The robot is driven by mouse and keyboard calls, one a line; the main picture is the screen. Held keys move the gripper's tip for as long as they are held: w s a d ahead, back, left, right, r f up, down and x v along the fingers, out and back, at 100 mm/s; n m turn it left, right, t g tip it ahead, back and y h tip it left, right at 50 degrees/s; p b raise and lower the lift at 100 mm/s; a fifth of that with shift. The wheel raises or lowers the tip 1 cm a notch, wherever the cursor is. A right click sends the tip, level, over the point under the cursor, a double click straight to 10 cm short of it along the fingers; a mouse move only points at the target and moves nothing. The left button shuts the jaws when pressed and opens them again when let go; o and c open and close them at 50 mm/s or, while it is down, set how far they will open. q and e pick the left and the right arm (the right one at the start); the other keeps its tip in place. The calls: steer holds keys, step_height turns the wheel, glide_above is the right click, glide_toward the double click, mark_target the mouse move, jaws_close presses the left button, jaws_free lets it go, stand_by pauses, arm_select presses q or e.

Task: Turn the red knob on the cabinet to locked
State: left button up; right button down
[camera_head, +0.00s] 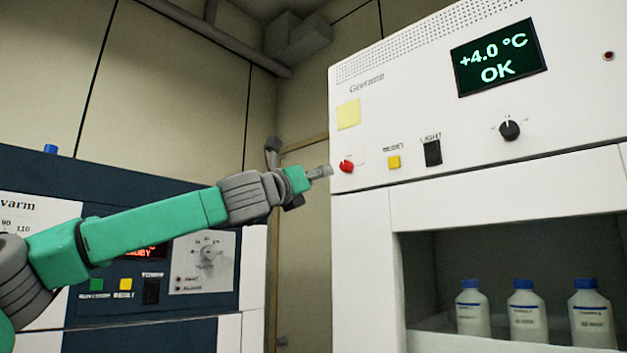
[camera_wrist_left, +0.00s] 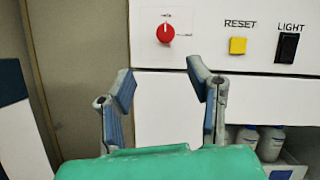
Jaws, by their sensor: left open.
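The red knob (camera_head: 346,166) sits on the lower left of the white cabinet's (camera_head: 362,230) front panel. In the left wrist view the red knob (camera_wrist_left: 166,33) has a white pointer line that looks roughly upright, with small labels above it and to its right that are too small to read for certain. My left gripper (camera_head: 322,172) is just left of the knob in the head view. In the left wrist view my left gripper (camera_wrist_left: 158,80) is open and empty, its fingers spread below the knob and apart from it. My right gripper is not in view.
A yellow reset button (camera_head: 394,162), a black light switch (camera_head: 432,153) and a black dial (camera_head: 510,130) lie right of the knob. A display (camera_head: 499,58) reads +4.0 °C OK. Bottles (camera_head: 473,308) stand in the open compartment. A dark blue unit (camera_head: 110,180) stands at left.

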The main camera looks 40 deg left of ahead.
arm_select(q)
steer(key=shift+s+d+f, duration=0.15)
steer(key=shift+s+f, duration=0.05)
steer(key=shift+s, duration=0.2)
